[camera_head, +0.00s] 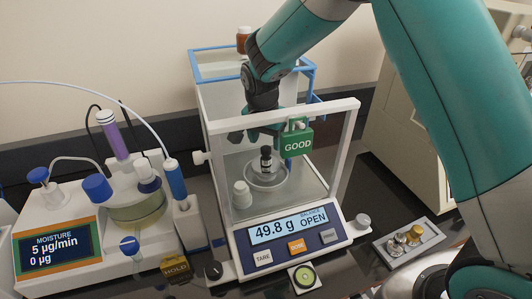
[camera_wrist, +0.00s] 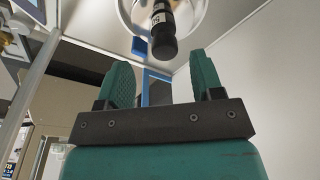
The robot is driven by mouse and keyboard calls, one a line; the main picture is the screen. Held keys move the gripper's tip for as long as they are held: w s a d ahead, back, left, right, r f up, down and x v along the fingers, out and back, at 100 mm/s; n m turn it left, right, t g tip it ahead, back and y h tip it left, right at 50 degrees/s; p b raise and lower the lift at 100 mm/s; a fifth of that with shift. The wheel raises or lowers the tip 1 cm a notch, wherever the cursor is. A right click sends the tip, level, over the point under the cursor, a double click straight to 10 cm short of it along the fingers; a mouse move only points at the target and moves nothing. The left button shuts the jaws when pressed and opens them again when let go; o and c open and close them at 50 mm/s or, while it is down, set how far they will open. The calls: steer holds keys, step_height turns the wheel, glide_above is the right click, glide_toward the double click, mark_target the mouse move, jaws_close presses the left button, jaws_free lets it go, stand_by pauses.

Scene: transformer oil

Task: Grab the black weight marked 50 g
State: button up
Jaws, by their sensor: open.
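A small black weight (camera_head: 266,158) with a pale label stands upright on the round pan (camera_head: 268,182) inside the glass balance. In the head view my gripper (camera_head: 258,138) is inside the balance chamber, above the weight, partly behind the glass. The balance display (camera_head: 288,226) reads 49.8 g and OPEN.
A white bottle (camera_head: 242,194) stands left of the pan. A green GOOD tag (camera_head: 297,138) hangs at the front glass frame (camera_head: 347,150). A grey tray (camera_head: 410,243) of small metal weights lies to the right. The moisture unit (camera_head: 55,245) fills the left.

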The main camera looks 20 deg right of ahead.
steer(key=shift+w+d+f+p, duration=0.15)
steer(key=shift+f+p, duration=0.25)
steer(key=shift+f, duration=0.4)
steer(key=shift+w+a+f+p, duration=0.1)
steer(key=shift+w+f+p, duration=0.1)
steer(key=shift+f+p, duration=0.4)
steer(key=shift+w+d+f+p, duration=0.15)
steer(key=shift+f+p, duration=0.1)
steer(key=shift+f, duration=0.7)
steer(key=c, duration=1)
steer(key=shift+a+r, duration=0.1)
